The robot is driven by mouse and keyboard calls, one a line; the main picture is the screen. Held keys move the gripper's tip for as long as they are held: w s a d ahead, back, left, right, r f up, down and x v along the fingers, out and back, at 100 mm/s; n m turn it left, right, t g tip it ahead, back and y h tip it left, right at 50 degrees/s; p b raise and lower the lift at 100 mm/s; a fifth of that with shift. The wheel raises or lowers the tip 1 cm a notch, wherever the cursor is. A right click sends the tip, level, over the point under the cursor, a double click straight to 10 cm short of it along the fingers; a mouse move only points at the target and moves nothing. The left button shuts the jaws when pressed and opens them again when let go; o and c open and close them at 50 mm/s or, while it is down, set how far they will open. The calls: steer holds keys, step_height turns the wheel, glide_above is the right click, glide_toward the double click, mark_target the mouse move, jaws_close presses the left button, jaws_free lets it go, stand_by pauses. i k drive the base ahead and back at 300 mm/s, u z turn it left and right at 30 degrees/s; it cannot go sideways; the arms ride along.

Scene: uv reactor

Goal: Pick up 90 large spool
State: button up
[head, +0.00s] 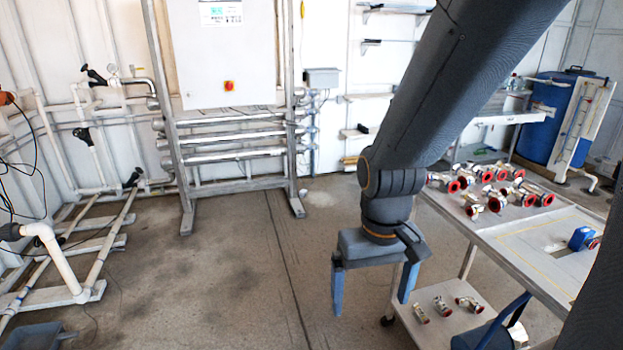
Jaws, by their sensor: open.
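My gripper (371,290) hangs open and empty, pointing down, just left of the metal cart (545,245). Several metal pipe fittings with red ends, a cluster of spools and elbows (492,187), lie on the cart's top at the far side. I cannot tell which of them is the 90 large spool. Several smaller metal pieces lie on the lower shelf (403,308), among them a bent one (469,304). My gripper is apart from all of these pieces. My arm hides part of the cart's far left side.
A blue clamp-like item (580,238) sits on the cart's right part. A blue barrel (572,120) stands behind at right. The reactor frame (235,185) is at the back, with white piping (60,260) at left. The floor (240,270) between is clear.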

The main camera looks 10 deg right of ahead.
mark_target(441, 309)
steer(key=z, duration=3)
steer(key=k, duration=1.05)
steer(key=u, duration=1.3)
steer(key=i, duration=0.5)
steer(key=u, duration=0.05)
